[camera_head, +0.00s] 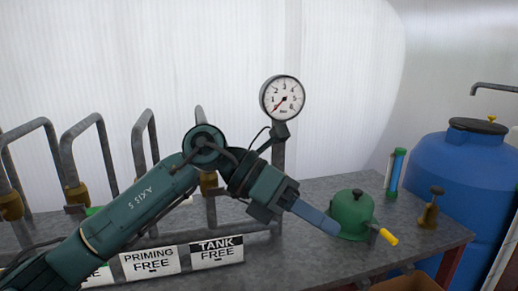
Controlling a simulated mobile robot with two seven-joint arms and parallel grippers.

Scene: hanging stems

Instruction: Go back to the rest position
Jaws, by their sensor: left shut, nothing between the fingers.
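My left arm comes in from the lower left and reaches across the grey workbench (330,263). My left gripper (330,222) is shut, with nothing between its blue-grey fingers. Its tips point to the lower right. In the picture they end at the left side of a green domed device (352,213) with a yellow-ended lever (388,236). I cannot tell whether they touch it. My right gripper is not in view.
A round pressure gauge (283,97) stands on a post behind my arm. Grey pipe loops (92,122) rise at the left. Signs reading "PRIMING FREE" (150,263) and "TANK FREE" (216,252) line the bench. A brass fitting (429,213) and blue barrel (465,175) are at the right.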

